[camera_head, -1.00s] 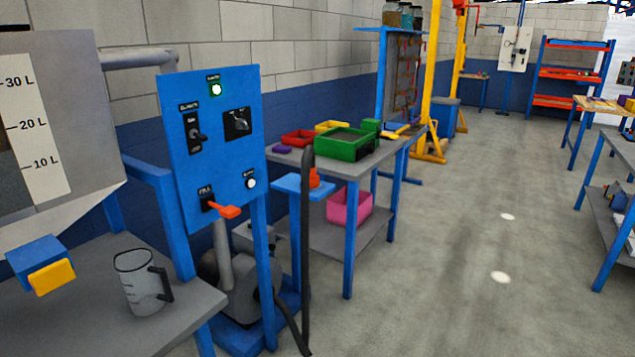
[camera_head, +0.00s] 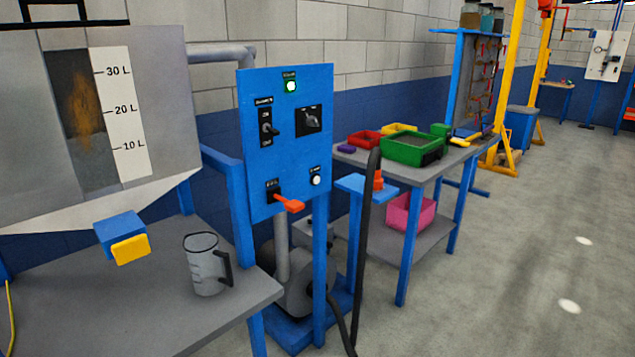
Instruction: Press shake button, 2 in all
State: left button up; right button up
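A blue upright control panel (camera_head: 285,140) stands left of centre in the head view. At its lower right is a round white button (camera_head: 316,180) with a small label above it that is too small to read. The panel also has a toggle switch (camera_head: 267,129), a black rotary knob (camera_head: 309,120) and an orange lever (camera_head: 290,204) at lower left. No gripper touches the panel. Neither of my grippers is in view.
A grey hopper with a litre scale (camera_head: 122,112) hangs over a grey table at left. A clear jug (camera_head: 203,265) stands on that table. A black hose (camera_head: 366,250) rises right of the panel. A bench with coloured bins (camera_head: 410,150) stands behind. Open floor lies at right.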

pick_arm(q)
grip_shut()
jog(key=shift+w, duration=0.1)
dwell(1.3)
